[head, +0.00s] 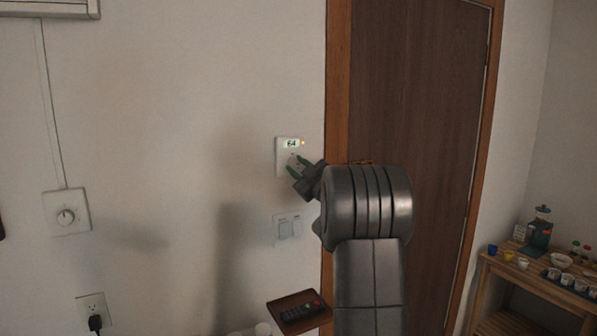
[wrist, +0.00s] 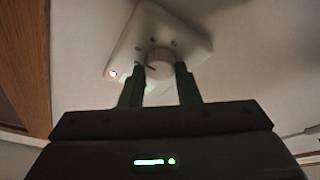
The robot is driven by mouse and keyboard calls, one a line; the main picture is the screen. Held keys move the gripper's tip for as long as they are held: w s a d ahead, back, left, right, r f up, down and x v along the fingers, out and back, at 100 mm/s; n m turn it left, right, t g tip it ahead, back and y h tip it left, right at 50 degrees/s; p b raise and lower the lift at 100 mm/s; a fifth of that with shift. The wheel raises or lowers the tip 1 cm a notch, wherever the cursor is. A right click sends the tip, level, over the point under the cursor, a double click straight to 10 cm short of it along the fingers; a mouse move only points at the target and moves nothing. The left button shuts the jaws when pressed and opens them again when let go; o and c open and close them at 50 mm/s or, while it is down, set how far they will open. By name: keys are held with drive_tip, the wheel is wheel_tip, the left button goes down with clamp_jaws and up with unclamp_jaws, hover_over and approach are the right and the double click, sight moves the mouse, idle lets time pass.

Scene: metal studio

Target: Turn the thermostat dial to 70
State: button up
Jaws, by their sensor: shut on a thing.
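My gripper (head: 297,167) is at the lower part of the thermostat. In the wrist view my gripper (wrist: 160,71) has one finger on each side of the dial and is shut on it. In the head view the fingers hide most of the dial.
Light switches (head: 288,228) are below the thermostat. Another wall dial (head: 66,213) is at the left, above an outlet (head: 94,308) with a plug. A small shelf (head: 284,303) holds a remote. A brown door (head: 425,90) is behind my arm; a wooden cart (head: 500,268) stands right.

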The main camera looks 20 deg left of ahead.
drive_tip(key=m+t+b, duration=0.1)
drive_tip(key=m, duration=0.2)
drive_tip(key=m+t+h+b, duration=0.1)
drive_tip(key=m, duration=0.2)
drive_tip(key=shift+s+a+f+m+b, duration=0.1)
drive_tip(key=shift+s+a+m+b, duration=0.05)
drive_tip(key=shift+m+b, duration=0.2)
drive_tip(key=shift+m+t+h+b, duration=0.5)
drive_tip(key=shift+m+t+h, duration=0.25)
drive_tip(key=shift+m, duration=1.1)
drive_tip(key=o, duration=1)
drive_tip(key=b+v, duration=0.4)
drive_tip(key=v, duration=0.9)
drive_tip(key=shift+s+d+f+b, duration=0.1)
drive_tip(key=shift+s+d+b, duration=0.15)
drive_tip(key=shift+s+b, duration=0.05)
